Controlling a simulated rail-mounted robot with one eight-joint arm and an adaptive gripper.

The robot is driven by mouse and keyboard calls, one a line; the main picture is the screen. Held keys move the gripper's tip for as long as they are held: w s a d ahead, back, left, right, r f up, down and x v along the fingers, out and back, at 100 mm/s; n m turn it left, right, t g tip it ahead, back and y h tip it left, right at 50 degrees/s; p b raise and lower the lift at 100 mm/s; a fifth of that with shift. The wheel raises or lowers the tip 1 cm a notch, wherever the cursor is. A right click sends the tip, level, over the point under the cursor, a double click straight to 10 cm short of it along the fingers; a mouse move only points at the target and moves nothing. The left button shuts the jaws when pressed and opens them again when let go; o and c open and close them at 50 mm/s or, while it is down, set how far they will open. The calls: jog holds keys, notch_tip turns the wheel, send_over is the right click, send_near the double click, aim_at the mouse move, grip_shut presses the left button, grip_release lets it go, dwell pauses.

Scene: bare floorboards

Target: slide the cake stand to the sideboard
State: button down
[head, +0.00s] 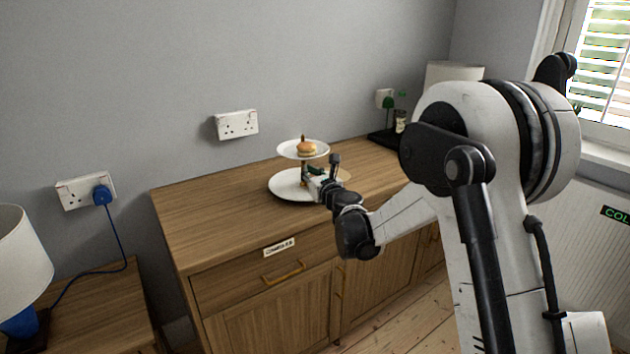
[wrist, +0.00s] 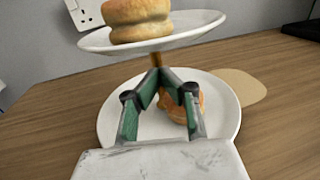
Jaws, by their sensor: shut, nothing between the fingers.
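A white two-tier cake stand (head: 287,188) is on the wooden sideboard (head: 215,210), upright near its middle. Its upper plate carries a bun (head: 307,148). The wrist view shows the stand (wrist: 222,108) close up, with the bun (wrist: 138,20) above and an orange-brown item (wrist: 183,108) on the lower plate, partly hidden by a finger. My gripper (wrist: 155,75) is shut and empty, between the two tiers. Its green fingertips meet in front of the post; I cannot tell whether they touch it. The gripper (head: 309,172) is small in the head view.
A flat tan round patch (wrist: 240,86) lies right of the stand. A dark tray with a bottle (head: 400,122) and a pale lampshade (head: 452,73) are farther right. A lamp (head: 22,252) stands on a lower cabinet at left. The sideboard's left top is clear.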

jog(key=shift+w+a, duration=0.2)
jog(key=shift+w, duration=0.25)
jog(key=x, duration=1.4)
jog(key=shift+p, duration=0.3)
